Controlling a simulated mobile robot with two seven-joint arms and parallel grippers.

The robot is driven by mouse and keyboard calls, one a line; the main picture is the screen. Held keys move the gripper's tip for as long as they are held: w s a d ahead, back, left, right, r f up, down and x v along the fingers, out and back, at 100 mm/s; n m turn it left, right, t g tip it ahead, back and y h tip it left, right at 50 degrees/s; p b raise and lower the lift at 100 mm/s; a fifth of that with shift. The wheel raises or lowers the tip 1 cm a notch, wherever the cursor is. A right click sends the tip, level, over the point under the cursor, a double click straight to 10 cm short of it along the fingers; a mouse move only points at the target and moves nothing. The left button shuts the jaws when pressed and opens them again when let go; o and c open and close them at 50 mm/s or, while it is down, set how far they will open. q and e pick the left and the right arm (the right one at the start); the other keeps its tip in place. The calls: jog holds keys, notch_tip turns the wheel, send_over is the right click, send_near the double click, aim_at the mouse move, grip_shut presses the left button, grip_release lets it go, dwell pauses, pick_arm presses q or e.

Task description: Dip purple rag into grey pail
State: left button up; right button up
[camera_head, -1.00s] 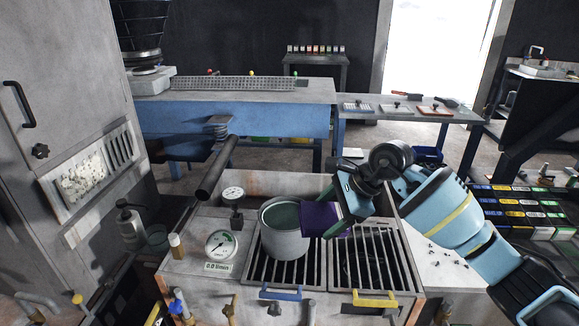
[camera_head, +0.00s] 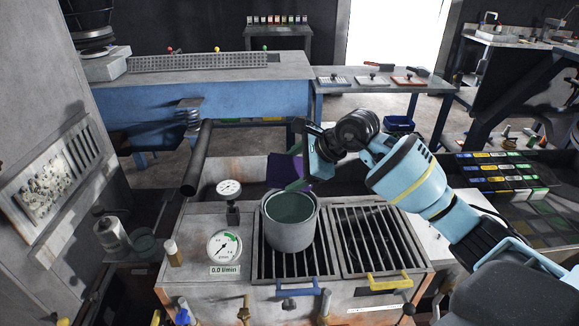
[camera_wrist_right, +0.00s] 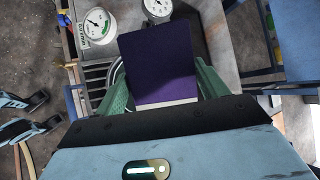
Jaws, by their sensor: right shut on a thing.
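The grey pail (camera_head: 291,236) stands upright on the left metal grate, its open top showing a dull greenish inside. My right gripper (camera_head: 303,168) is shut on the purple rag (camera_head: 281,171). It holds the rag up above the pail's far rim in the picture, apart from the bottom of the pail; whether it is directly over the opening I cannot tell. In the right wrist view the rag (camera_wrist_right: 160,62) hangs flat between the green fingers (camera_wrist_right: 163,92). My left gripper is not in view.
A round gauge (camera_head: 224,246) and a smaller gauge (camera_head: 229,188) stand left of the pail. The right grate (camera_head: 376,240) is empty. Blue handle (camera_head: 300,290) and yellow handle (camera_head: 390,281) are in front.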

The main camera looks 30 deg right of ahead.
jog(key=shift+s+f, duration=0.1)
jog(key=shift+f, duration=0.25)
jog(key=shift+f+b, duration=0.4)
jog(key=shift+f, duration=0.15)
jog(key=shift+f+b, duration=0.75)
jog(key=shift+f, duration=0.7)
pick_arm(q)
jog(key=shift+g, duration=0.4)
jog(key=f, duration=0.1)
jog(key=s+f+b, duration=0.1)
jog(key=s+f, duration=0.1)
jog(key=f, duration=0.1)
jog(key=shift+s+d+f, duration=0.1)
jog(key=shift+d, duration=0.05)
pick_arm(e)
notch_tip(320, 180, down, 3)
jog(key=shift+r, duration=0.1)
jog(key=shift+r+p, duration=1)
jog(key=shift+r, duration=1.35)
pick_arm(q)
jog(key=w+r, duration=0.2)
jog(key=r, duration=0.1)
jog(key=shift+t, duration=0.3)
